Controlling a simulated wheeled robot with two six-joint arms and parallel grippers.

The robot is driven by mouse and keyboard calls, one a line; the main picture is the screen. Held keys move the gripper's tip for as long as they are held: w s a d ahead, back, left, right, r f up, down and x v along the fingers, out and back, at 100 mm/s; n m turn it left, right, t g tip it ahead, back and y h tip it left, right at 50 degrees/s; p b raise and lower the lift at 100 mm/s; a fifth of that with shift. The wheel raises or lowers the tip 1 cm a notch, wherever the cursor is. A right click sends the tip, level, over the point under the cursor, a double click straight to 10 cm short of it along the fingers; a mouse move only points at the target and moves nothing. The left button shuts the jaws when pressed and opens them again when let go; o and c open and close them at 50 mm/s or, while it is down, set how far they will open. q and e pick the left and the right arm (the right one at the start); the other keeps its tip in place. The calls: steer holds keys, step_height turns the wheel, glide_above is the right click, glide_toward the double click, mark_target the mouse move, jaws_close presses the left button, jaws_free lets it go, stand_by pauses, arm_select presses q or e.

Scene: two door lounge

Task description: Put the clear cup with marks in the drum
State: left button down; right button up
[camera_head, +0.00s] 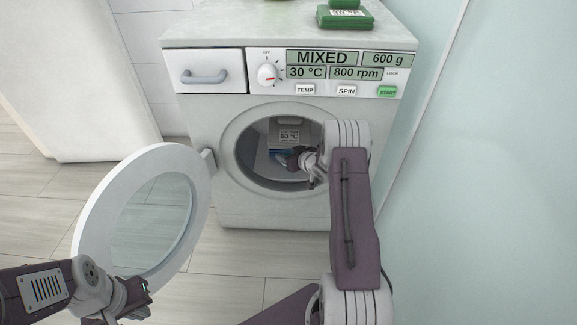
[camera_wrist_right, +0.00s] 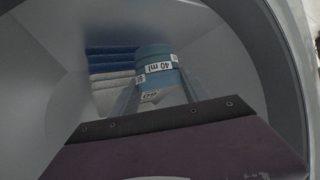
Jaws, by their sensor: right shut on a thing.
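The washing machine's round drum (camera_head: 256,165) is open at the front. My right arm reaches through the opening, and my right gripper (camera_head: 292,158) is inside. In the right wrist view, its fingers (camera_wrist_right: 160,92) are shut on the cup with marks (camera_wrist_right: 155,58), which looks blue and carries a "40 ml" band. The cup is within the drum space; whether it touches the drum's bottom I cannot tell. In the head view my gripper hides most of the cup. My left gripper (camera_head: 143,298) is at the lower left, near the open door; its jaws are too small to read.
The round glass door (camera_head: 88,235) hangs open to the left. Folded blue, grey and white cloths (camera_wrist_right: 110,68) lie in the drum, and a "60 °C" label (camera_head: 289,136) shows at its back. Green items (camera_head: 345,17) stand on top. A pale glass panel (camera_head: 480,190) stands at the right.

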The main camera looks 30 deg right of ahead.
step_height(320, 180, down, 4)
steer(key=b, duration=0.4)
steer(key=shift+f, duration=0.2)
steer(key=shift+r+p, duration=0.25)
steer(key=shift+p, duration=0.05)
steer(key=shift+f, duration=0.2)
steer(key=o, duration=1.3)
steer(key=shift+r, duration=0.1)
